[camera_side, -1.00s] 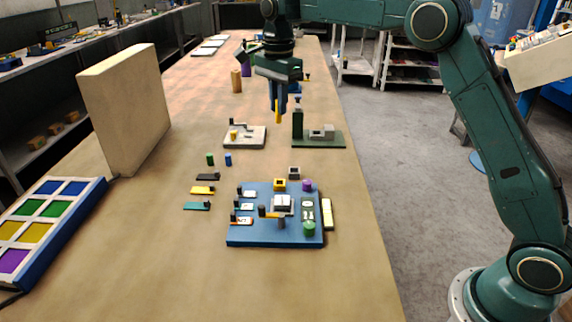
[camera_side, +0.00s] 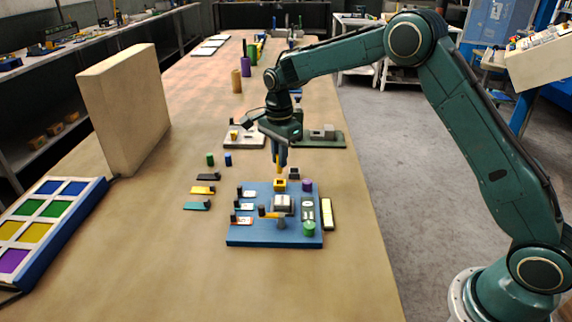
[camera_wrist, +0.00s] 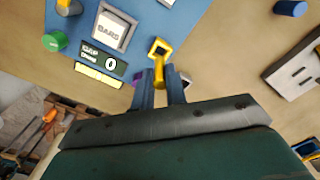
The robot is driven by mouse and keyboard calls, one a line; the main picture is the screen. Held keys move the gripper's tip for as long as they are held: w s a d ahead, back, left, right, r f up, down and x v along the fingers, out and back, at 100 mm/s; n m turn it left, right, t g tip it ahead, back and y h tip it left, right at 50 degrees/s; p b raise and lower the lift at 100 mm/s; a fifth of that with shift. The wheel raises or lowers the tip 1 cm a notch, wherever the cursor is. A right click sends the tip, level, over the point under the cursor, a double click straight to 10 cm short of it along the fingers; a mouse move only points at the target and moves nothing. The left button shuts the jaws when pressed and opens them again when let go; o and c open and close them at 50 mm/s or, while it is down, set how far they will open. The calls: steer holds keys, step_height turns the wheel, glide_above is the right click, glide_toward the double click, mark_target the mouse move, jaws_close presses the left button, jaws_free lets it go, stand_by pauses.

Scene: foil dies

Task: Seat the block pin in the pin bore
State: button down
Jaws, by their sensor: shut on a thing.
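My gripper (camera_side: 280,158) is shut on a slim yellow pin (camera_side: 278,164), the block pin, which points down roughly upright. In the wrist view the pin (camera_wrist: 158,78) shows between the two blue fingers. A yellow square block with a dark opening (camera_side: 279,185), which looks like the pin bore, sits at the back edge of the blue board (camera_side: 250,241). The pin's tip is just above or at this block; I cannot tell whether it has entered the opening. The yellow block also shows in the wrist view (camera_wrist: 161,47), just beyond the pin.
The board carries a grey block marked BARS (camera_side: 282,203), a green knob (camera_side: 309,229), a purple cylinder (camera_side: 307,185) and small labelled slots on its left. A small dark-topped block (camera_side: 294,173) stands close behind the board. A tall beige panel (camera_side: 125,110) stands at left.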

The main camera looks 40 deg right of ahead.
mark_target(279, 172)
steer(key=shift+f, duration=0.5)
steer(key=shift+f, duration=2.1)
steer(key=shift+f, duration=0.2)
steer(key=c, duration=1.4)
jaws_free()
steer(key=shift+c, duration=0.2)
steer(key=shift+r, duration=0.15)
